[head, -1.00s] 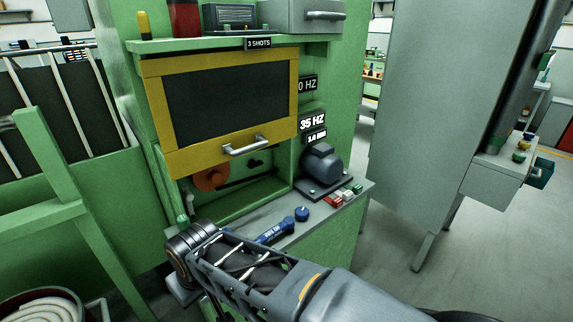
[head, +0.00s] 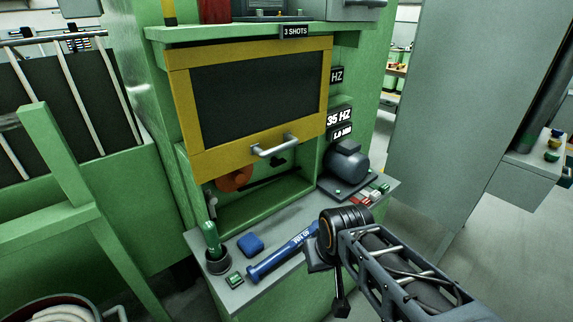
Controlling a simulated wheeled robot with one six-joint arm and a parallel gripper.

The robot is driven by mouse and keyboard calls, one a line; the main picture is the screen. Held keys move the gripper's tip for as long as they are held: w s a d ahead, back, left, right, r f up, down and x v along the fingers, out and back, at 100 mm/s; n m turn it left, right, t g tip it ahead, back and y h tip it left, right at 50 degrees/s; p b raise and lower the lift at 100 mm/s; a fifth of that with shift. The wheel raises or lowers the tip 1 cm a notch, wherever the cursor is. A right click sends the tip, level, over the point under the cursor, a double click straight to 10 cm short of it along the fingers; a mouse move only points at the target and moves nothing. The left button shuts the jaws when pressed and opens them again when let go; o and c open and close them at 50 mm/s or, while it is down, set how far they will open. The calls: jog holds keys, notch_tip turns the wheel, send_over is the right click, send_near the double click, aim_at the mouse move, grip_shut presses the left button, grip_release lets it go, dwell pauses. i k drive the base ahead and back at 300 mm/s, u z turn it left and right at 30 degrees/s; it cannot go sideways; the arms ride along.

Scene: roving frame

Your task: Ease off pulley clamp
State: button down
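Under a yellow-framed guard (head: 250,95) in the green machine, an orange-red pulley (head: 236,178) shows partly, with a black belt running right from it. A small black part (head: 277,162) shows behind the guard handle; I cannot tell whether it is the clamp. A grey motor (head: 346,162) stands on the right. A blue lettered tool (head: 281,252) lies on the ledge. My gripper (head: 330,285) is over the ledge's front right, by the tool's right end. My wrist hides part of it, and its opening is unclear. I cannot tell whether it touches the tool.
The grey ledge (head: 226,292) also holds a blue block (head: 250,244), a green-handled item in a dark cup (head: 213,247), a green button (head: 235,280) and several red, white and green buttons (head: 369,194). The guard's handle (head: 275,147) juts out. A grey cabinet stands right, with floor between.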

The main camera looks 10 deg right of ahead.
aim_at(275, 162)
jog(key=k, duration=0.5)
jog(key=z, duration=0.85)
jog(key=i, duration=0.85)
jog(key=u, duration=2)
